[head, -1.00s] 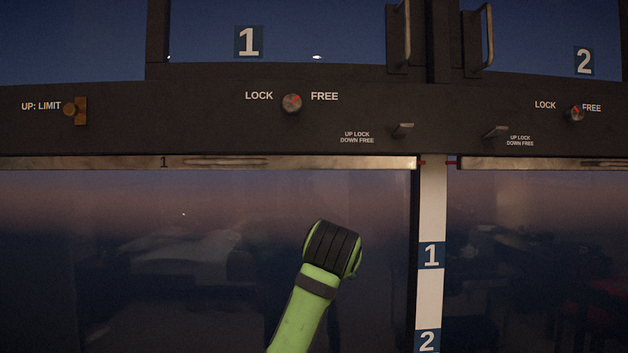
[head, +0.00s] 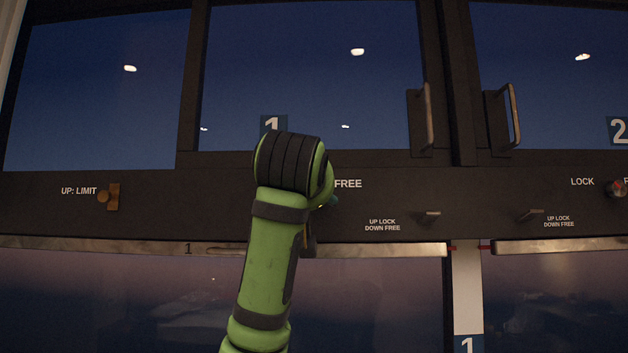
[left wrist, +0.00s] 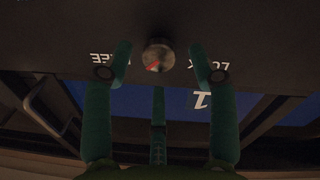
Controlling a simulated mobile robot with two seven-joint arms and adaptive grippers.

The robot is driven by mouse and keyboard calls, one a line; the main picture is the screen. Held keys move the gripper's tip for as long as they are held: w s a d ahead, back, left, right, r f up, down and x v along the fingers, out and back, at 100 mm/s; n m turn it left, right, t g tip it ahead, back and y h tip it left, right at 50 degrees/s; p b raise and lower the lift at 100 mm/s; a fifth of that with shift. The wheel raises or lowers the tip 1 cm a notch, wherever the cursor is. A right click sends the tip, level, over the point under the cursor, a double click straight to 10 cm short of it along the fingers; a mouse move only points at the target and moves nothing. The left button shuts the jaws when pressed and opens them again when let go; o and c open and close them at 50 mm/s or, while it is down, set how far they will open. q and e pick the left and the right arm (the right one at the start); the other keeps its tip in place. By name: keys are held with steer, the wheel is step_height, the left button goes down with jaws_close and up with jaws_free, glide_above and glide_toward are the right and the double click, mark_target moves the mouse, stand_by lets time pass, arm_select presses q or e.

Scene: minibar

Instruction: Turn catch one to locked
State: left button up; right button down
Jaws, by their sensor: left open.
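The round metal knob (left wrist: 158,55) between the LOCK and FREE labels shows in the left wrist view, where the picture is upside down. Its red mark points toward the FREE side. My left gripper (left wrist: 160,64) is open, with its teal fingers on either side of the knob and apart from it. In the head view my green left arm hides the knob, the LOCK label and most of the gripper. A small lever (head: 429,216) marked UP LOCK, DOWN FREE sticks out to the right. My right gripper is not in view.
A brass UP: LIMIT fitting (head: 109,196) is at the left of the dark rail. Upright door handles (head: 428,117) stand above the levers. A second knob (head: 615,188) and second lever (head: 530,215) are at the right. A metal strip (head: 380,250) runs below.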

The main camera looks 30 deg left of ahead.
arm_select(q)
steer(key=shift+x, duration=0.85)
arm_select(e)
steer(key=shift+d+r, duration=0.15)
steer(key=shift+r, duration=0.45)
arm_select(q)
steer(key=shift+d, duration=0.1)
steer(key=c, duration=1.1)
steer(key=shift+c, duration=0.2)
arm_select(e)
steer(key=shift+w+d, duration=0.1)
